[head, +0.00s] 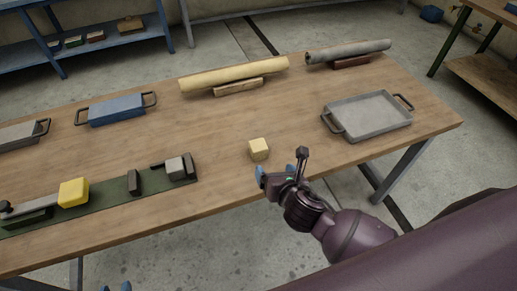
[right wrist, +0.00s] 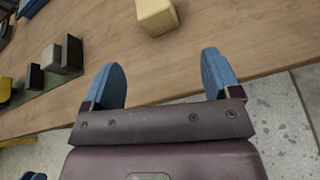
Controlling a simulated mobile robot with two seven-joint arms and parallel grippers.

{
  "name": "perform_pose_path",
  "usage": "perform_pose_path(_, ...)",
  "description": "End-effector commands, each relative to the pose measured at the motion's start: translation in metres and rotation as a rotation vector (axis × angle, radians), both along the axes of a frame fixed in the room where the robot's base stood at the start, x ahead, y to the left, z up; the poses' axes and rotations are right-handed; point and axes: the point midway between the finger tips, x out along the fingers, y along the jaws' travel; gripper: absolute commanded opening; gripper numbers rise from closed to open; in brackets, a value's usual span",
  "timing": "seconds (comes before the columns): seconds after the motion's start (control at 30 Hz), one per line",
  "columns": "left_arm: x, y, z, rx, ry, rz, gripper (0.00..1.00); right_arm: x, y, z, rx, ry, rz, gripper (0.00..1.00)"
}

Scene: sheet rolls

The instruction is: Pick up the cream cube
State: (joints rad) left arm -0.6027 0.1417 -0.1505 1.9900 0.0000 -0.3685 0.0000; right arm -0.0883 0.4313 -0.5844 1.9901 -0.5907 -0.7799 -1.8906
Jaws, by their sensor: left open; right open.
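The cream cube (head: 258,149) sits on the wooden table (head: 215,135), near its front edge. In the right wrist view the cream cube (right wrist: 157,16) is at the top middle, beyond the fingertips and partly cut off by the frame edge. My right gripper (head: 275,170) is just in front of the cube in the head view. Its blue fingers are spread with nothing between them in the right wrist view (right wrist: 161,75). My left gripper (head: 116,288) shows only its blue fingertips at the bottom edge of the head view, apart and off the table's front.
A green strip (head: 105,203) with a yellow block (head: 74,192) and grey blocks lies left of the cube. A grey tray (head: 368,115) is to the right. A blue lidded tray (head: 117,109) and rolls (head: 235,74) lie behind. Bare wood surrounds the cube.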

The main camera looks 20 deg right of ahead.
Motion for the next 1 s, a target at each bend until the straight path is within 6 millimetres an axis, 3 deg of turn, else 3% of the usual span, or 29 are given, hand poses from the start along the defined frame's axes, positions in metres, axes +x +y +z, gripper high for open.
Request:
perform_pose_path(0.1, -0.001, 0.001, -0.001, 0.002, 0.003, 0.001, 0.43, 0.007, 0.002, 0.008, -0.152, -0.03, 0.059, 0.83)
perform_pose_path(0.23, -0.002, 0.001, -0.002, 0.002, 0.005, 0.001, 0.43, 0.012, 0.004, 0.01, -0.228, -0.042, 0.087, 0.83)
perform_pose_path(0.53, -0.003, 0.001, -0.011, 0.001, 0.014, 0.001, 0.43, 0.049, 0.005, -0.006, -0.238, -0.043, 0.09, 0.83)
perform_pose_path(0.8, 0.006, -0.001, -0.004, 0.001, -0.009, -0.005, 0.43, 0.066, 0.004, -0.012, -0.237, -0.043, 0.089, 0.83)
perform_pose_path(1.0, 0.005, -0.002, -0.014, 0.001, 0.002, -0.007, 0.43, 0.089, 0.005, -0.024, -0.235, -0.041, 0.088, 0.83)
